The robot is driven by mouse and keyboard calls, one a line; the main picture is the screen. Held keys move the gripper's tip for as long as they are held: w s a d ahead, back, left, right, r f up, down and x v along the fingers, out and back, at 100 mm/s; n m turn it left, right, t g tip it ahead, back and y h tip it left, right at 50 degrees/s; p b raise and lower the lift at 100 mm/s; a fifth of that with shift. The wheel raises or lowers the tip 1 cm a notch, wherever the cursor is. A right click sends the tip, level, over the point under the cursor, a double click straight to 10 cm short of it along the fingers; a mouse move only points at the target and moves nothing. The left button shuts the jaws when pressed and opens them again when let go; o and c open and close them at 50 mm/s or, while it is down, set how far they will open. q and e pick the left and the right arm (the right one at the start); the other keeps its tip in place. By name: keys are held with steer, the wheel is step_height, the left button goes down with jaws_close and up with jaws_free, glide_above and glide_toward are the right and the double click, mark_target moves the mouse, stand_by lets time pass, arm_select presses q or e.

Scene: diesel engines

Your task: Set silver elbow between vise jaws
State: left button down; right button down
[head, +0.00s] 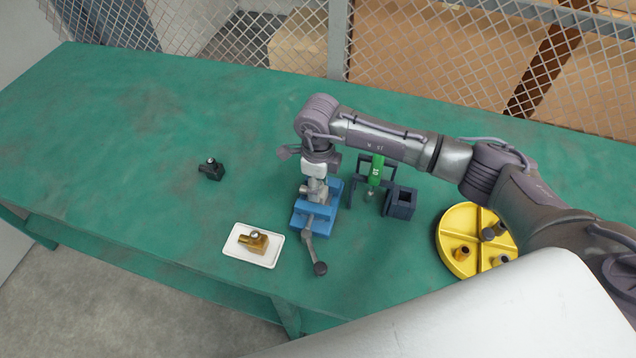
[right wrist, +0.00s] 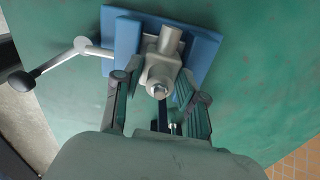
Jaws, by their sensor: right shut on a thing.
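The blue vise (head: 301,222) stands on the green table, with its grey handle (head: 313,247) toward the front edge. My right gripper (head: 317,176) is directly over the vise, pointing down, shut on the silver elbow (head: 315,190). In the right wrist view the silver elbow (right wrist: 160,70) shows between the fingertips of my right gripper (right wrist: 155,92). One end of it lies over the gap between the blue vise jaws (right wrist: 205,48). I cannot tell whether it touches the jaws or the vise floor. My left gripper is not in view.
A black elbow (head: 211,170) lies left of the vise. A brass elbow (head: 253,241) lies on a white tray (head: 231,248). A green tool (head: 376,170) in a dark stand and a dark open box (head: 400,204) stand close right. A yellow divided tray (head: 448,237) is farther right.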

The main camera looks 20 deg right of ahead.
stand_by(0.6)
steer(key=shift+c, duration=1.2)
jaws_free()
steer(key=shift+r, duration=0.1)
steer(key=shift+r+p, duration=2.25)
steer(key=shift+r, duration=1.7)
steer(key=shift+f, duration=0.1)
